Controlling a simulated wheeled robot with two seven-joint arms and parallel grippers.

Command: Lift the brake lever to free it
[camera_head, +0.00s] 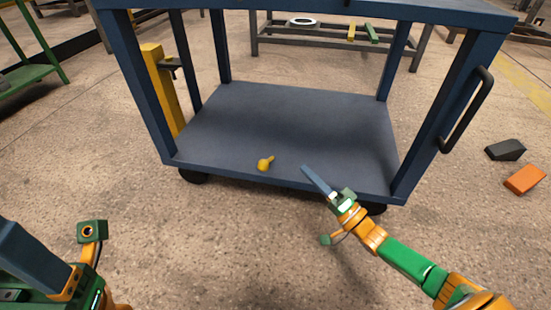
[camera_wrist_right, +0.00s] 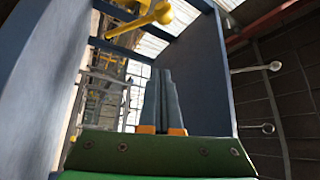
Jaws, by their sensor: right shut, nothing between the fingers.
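The brake lever (camera_head: 265,163) is a short yellow lever with a round knob, at the front edge of the blue cart's lower shelf. It also shows at the top of the right wrist view (camera_wrist_right: 150,17). My right gripper (camera_head: 307,170) is shut and empty, at the shelf's front edge to the right of the lever and apart from it. In the right wrist view its blue-grey fingers (camera_wrist_right: 161,75) lie together. My left gripper (camera_head: 28,255) shows only partly at the lower left, far from the lever; its jaw gap cannot be made out.
The blue cart (camera_head: 290,118) stands ahead on black wheels, with posts at its corners and a dark handle (camera_head: 467,108) on the right. A yellow post (camera_head: 161,90) stands at its left. A black wedge (camera_head: 505,149) and an orange block (camera_head: 524,179) lie on the floor at right.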

